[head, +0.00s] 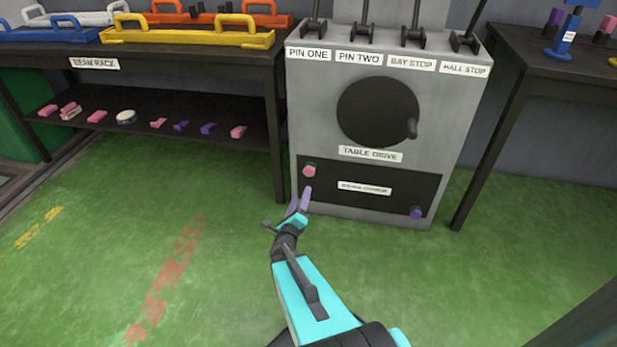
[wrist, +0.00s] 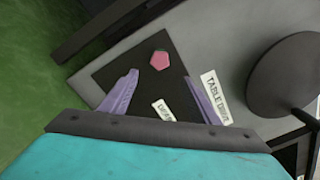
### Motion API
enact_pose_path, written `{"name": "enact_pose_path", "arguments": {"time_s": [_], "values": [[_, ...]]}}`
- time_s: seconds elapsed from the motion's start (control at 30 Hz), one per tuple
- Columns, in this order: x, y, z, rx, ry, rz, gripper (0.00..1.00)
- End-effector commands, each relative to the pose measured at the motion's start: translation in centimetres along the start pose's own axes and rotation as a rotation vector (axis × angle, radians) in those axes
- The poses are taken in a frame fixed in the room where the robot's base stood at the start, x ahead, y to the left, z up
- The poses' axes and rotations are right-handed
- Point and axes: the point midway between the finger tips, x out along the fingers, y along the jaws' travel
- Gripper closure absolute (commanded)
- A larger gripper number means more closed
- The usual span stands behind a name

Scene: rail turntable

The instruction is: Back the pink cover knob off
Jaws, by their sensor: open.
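The pink cover knob (head: 310,171) sits at the upper left of the dark cover panel (head: 400,200) on the grey drive cabinet, with a bit of green around it. It also shows in the wrist view (wrist: 159,61), ahead of the fingers and between their lines. A purple knob (head: 416,212) sits at the panel's lower right. My gripper (head: 299,199), with purple fingers, is just below and left of the pink knob in the head view. In the wrist view my gripper (wrist: 163,98) is open, with nothing between its fingers.
The round table drive wheel (head: 377,111) with its handle juts out above the panel. Levers stand on the cabinet top. The beam rack (head: 140,48) is at left, with small pink and purple pieces on its lower shelf. A dark table (head: 530,58) is at right. The green floor in front is clear.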

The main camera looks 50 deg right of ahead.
Motion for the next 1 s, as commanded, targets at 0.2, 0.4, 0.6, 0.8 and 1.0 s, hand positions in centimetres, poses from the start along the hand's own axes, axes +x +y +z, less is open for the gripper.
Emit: {"name": "enact_pose_path", "arguments": {"time_s": [0.2,0.4,0.6,0.8,1.0], "values": [[0.0,0.0,0.1,-0.001,-0.001,0.002,0.44],[0.7,0.1,0.0,-0.001,-0.001,0.002,0.44],[2.5,0.3,0.0,-0.002,-0.001,0.002,0.44],[5.2,0.3,0.0,-0.003,-0.001,0.002,0.44],[7.8,0.3,-0.1,-0.003,-0.001,0.002,0.44]]}}
